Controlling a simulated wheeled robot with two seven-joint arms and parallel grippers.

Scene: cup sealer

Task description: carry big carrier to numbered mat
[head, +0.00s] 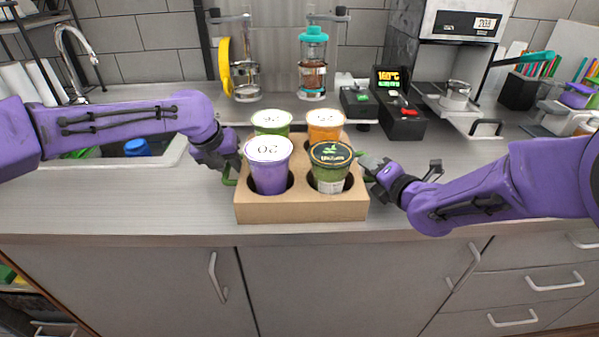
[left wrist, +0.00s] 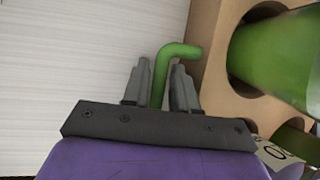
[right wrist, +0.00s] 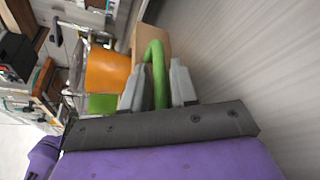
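The big carrier (head: 300,210) is a cardboard holder near the counter's front edge, level. I cannot tell whether it rests on the counter or hangs just above it. It holds a purple cup (head: 269,172), a dark green cup (head: 331,165), a green cup (head: 271,123) and an orange cup (head: 324,124), all lidded and upright. My left gripper (left wrist: 160,88) has its fingers closed around the carrier's left green handle (left wrist: 178,50). My right gripper (right wrist: 157,85) has its fingers closed around the right green handle (right wrist: 155,55). No numbered mat is recognisable in view.
A sink (head: 130,160) lies at the left. Behind the carrier stand a yellow-handled device (head: 240,75), a teal-topped device (head: 312,65) and a black box with a display (head: 395,105). The counter is bare left of the carrier (head: 120,205) and in front of my right arm.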

